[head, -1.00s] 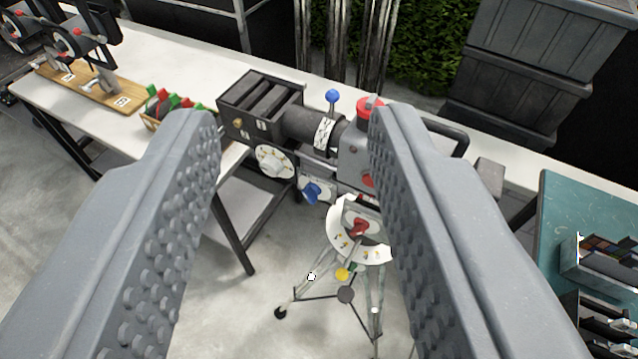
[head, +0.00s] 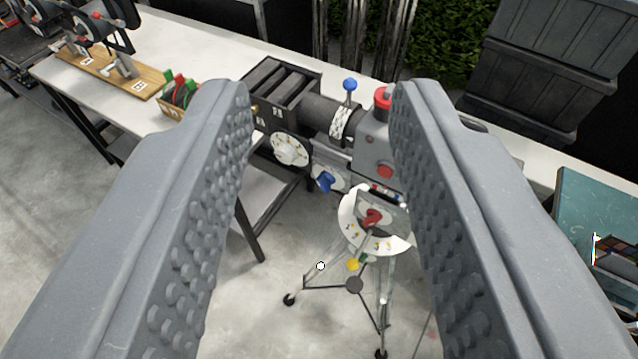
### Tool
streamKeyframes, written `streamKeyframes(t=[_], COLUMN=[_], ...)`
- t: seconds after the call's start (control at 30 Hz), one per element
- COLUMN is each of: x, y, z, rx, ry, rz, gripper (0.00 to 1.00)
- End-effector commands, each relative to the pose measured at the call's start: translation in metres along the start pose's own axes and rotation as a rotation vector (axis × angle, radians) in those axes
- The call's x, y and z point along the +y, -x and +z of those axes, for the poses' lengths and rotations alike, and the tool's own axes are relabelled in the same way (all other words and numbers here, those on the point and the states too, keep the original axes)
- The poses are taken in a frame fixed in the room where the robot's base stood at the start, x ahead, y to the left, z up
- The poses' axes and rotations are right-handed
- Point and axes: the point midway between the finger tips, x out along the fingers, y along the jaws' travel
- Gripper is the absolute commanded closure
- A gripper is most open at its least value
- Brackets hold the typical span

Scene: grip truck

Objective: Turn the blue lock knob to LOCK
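The blue lock knob (head: 325,181) is on a small pale plate at the side of the camera rig, below the lens barrel (head: 330,117). Its lettering is too small to read. My gripper (head: 322,92) is open and empty, its two grey studded fingers wide apart. In the picture the knob shows between the fingers, farther off and touched by neither. A second blue ball-topped lever (head: 350,86) stands on top of the rig. The rig's grey body (head: 377,145) is partly hidden by the right finger.
A white dial (head: 290,149) and a red knob on a white numbered disc (head: 372,217) sit near the blue knob. Tripod legs (head: 354,285) stand below. A white table (head: 190,50) runs behind, and a teal case (head: 590,205) is at right.

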Motion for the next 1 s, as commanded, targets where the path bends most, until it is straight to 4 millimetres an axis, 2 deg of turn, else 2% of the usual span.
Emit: streamKeyframes(t=[0.07,0.17,0.27,0.4,0.47,0.5,0.57,0.7,0.9,1.0], x=[-0.009,-0.028,-0.054,-0.085,-0.095,-0.102,-0.110,-0.123,-0.127,-0.122], y=[-0.017,-0.054,-0.098,-0.157,-0.180,-0.195,-0.216,-0.260,-0.305,-0.320], z=[0.005,0.017,0.033,0.063,0.078,0.091,0.108,0.157,0.238,0.281], rx=[0.000,0.003,0.019,0.041,0.050,0.050,0.059,0.069,0.071,0.069], ry=[0.001,-0.003,-0.011,-0.032,-0.040,-0.045,-0.050,-0.052,-0.009,0.036], rz=[-0.020,-0.062,-0.102,-0.129,-0.127,-0.124,-0.111,-0.058,0.069,0.151], gripper=[0.65,0.65,0.65,0.65,0.65,0.65,0.65,0.65,0.65,0.65])
